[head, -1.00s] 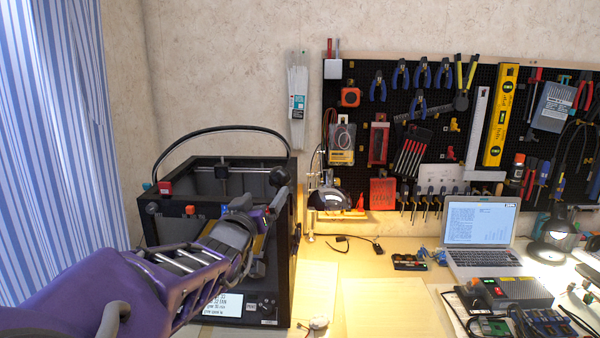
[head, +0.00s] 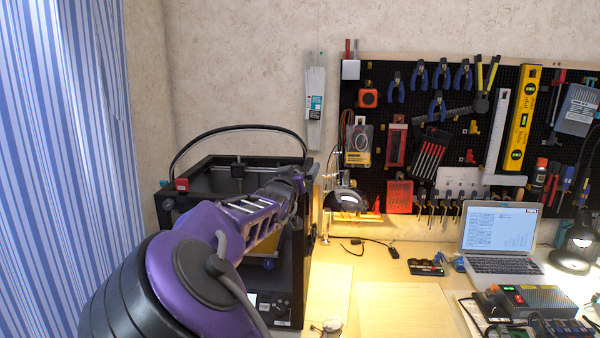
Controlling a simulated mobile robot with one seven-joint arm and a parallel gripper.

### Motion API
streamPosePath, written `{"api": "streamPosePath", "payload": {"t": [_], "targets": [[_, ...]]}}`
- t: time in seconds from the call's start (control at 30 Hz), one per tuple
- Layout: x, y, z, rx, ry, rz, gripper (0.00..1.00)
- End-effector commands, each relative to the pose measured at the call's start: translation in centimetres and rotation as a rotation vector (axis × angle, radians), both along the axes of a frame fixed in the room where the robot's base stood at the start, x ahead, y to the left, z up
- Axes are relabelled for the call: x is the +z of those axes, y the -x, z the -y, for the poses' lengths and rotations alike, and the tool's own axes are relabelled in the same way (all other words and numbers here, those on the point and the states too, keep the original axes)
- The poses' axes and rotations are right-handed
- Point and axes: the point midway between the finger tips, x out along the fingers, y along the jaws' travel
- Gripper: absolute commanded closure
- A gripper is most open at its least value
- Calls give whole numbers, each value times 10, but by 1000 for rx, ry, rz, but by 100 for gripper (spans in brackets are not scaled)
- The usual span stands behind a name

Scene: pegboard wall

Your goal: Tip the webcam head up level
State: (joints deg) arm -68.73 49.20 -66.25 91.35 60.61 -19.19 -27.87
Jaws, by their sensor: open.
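I cannot pick out the webcam for certain. A small black device with a cable (head: 357,243) lies on the bench beyond the printer's right side, too small to identify or to judge its tilt. My gripper (head: 311,173) is at the end of my purple arm, above the right edge of the black 3D printer (head: 290,285), to the left of the pegboard. It is small and seen from behind, with its fingers partly hidden. It is open, and I see nothing held in it.
A rounded dark lamp-like head (head: 347,200) stands just right of my gripper, before the tool-hung pegboard (head: 475,140). A laptop (head: 498,232), a desk lamp (head: 577,240) and electronics (head: 535,300) fill the right.

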Motion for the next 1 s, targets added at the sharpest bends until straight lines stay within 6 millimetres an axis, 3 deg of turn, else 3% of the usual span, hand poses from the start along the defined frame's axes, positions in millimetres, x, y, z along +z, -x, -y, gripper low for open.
{"api": "streamPosePath", "payload": {"t": [0.33, 0.8, 1.0], "targets": [[0, -4, 1, 0, 0, 0, 8], [0, -3, 1, 0, 0, 0, 92], [0, -3, 1, 0, -17, 0, 92]]}}
